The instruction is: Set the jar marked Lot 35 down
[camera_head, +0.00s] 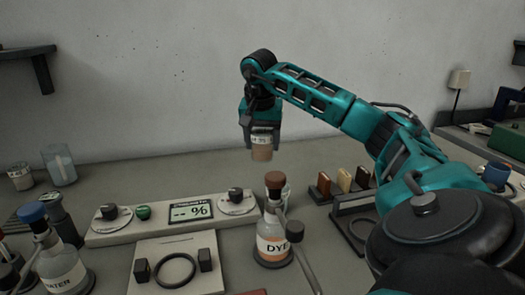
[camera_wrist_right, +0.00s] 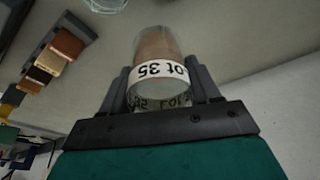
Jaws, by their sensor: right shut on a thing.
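The jar marked Lot 35 (camera_wrist_right: 155,75) is a clear jar with a white label band and brownish contents. My right gripper (camera_head: 260,138) is shut on it; in the right wrist view the two fingers (camera_wrist_right: 160,90) press on both sides of the label. In the head view the jar (camera_head: 262,150) hangs below the gripper near the back of the bench, behind the dye bottle. Whether its bottom touches anything is hard to tell; it looks raised above the bench. My left gripper is not in view.
A dye bottle (camera_head: 272,240) stands in front of the jar. A panel with dials and a percent display (camera_head: 190,212) lies to the left, with a ring fixture (camera_head: 174,271) before it. A water bottle (camera_head: 58,265) stands far left. Coloured blocks (camera_head: 343,181) stand to the right. The bench behind is clear.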

